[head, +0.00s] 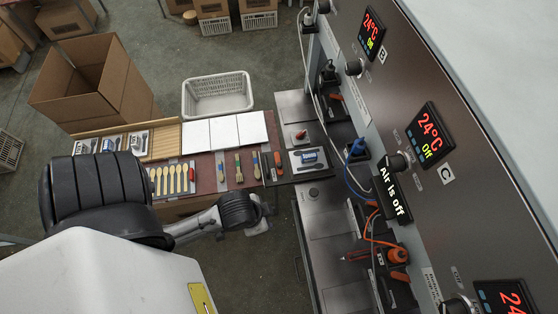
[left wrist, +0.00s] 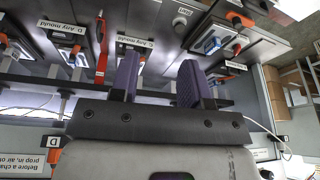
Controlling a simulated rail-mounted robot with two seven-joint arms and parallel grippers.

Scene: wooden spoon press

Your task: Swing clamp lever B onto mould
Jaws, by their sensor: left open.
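In the left wrist view my left gripper (left wrist: 159,64) shows two purple fingers standing apart with nothing between them. In the head view only my left arm shows clearly; its fingers cannot be made out. A blue-topped mould (left wrist: 211,41) sits in a press bay right of the fingers, with an orange lever handle (left wrist: 241,19) beside it. I cannot read that bay's letter. In the head view a blue mould (head: 309,157) lies on a pale plate, and orange handles (head: 397,254) stand along the press. Which handle is lever B is unclear. My right gripper is in neither view.
The press panel (head: 455,110) runs along the right with displays and hoses. A work table (head: 207,172) carries wooden spoons, brushes and white sheets. A white basket (head: 217,94) and an open cardboard box (head: 92,82) stand behind. The floor between table and press is clear.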

